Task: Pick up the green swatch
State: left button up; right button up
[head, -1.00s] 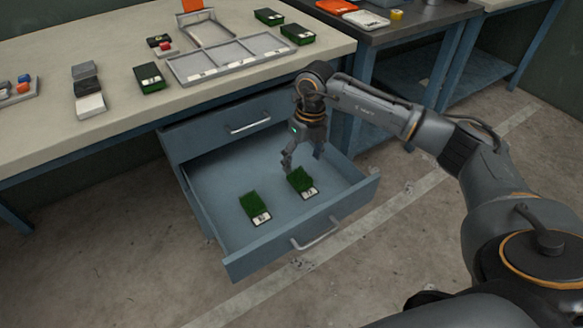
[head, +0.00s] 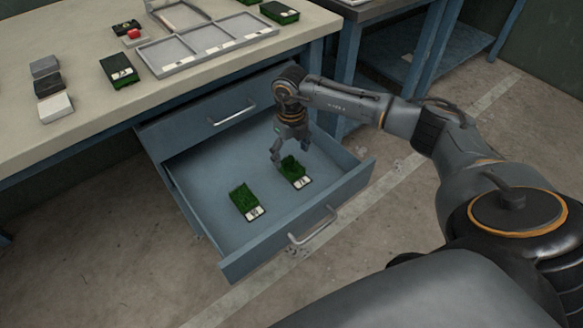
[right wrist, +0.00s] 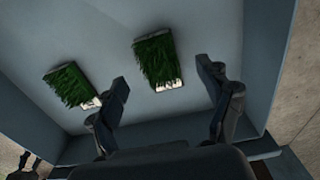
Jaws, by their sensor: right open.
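Two green turf swatches with white labels lie flat in the open blue drawer (head: 205,238): a left one (head: 243,198) and a right one (head: 293,167). My right gripper (head: 289,150) is open and empty, pointing down into the drawer just above and behind the right swatch. In the right wrist view its fingers (right wrist: 162,82) are spread wide; one swatch (right wrist: 154,58) shows ahead between them, the other (right wrist: 68,84) beyond the left finger. Neither appears touched. More green swatches stand on the bench, one at left (head: 118,70) and one at the back (head: 279,12). My left gripper is out of view.
The bench (head: 85,130) holds a grey compartment tray (head: 160,71), several grey and white blocks (head: 50,84) and a red piece (head: 134,34). The drawer's front wall with its handle (head: 312,228) and its side walls surround the swatches. The drawer floor around them is clear.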

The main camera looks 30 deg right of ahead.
aim_at(291, 165)
jog(key=f, duration=0.4)
jog(key=shift+s+a+f+b, duration=0.1)
jog(key=shift+s+b, duration=0.1)
jog(key=shift+b, duration=0.2)
jog(key=shift+f, duration=0.35)
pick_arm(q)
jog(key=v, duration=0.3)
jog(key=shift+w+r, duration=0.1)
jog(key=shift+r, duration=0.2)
pick_arm(e)
jog(key=c, duration=0.9)
